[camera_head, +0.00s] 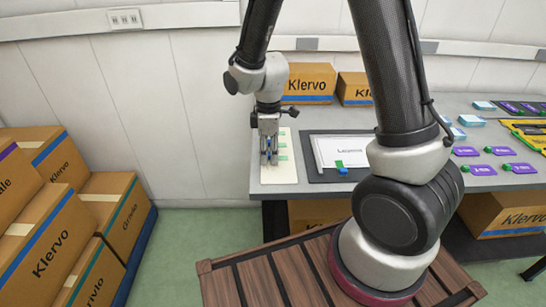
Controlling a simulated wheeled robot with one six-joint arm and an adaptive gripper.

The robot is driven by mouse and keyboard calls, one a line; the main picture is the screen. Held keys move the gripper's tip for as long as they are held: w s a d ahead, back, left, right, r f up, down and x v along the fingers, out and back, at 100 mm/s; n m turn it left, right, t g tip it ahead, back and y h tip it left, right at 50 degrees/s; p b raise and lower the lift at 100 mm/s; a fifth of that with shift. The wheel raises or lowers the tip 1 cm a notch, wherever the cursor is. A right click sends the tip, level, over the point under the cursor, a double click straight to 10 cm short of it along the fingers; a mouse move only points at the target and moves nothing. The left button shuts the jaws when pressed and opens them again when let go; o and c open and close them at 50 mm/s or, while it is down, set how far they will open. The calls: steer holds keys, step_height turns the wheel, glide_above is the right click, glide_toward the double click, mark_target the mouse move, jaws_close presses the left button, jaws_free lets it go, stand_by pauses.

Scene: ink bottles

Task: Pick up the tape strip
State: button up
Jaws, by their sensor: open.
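Small green strips (283,157), which look like the tape strips, lie on a cream board (280,178) at the left end of the grey table. My gripper (268,160) points down over this board, with its fingers apart. The strips show just right of the fingers and partly behind them. A small blue patch shows between or behind the fingers; I cannot tell what it is. Nothing is clearly held. The exact gap between the fingertips and the board is too small to judge.
A dark mat with a white sheet (345,151) and a small green and blue item (341,168) lies right of the board. Purple cards (483,170), light blue boxes and a yellow tray (530,132) are farther right. Cardboard boxes (309,82) stand behind and at left.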

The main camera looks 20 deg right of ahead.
steer(key=c, duration=0.8)
steer(key=shift+o, duration=0.2)
steer(key=shift+r, duration=0.15)
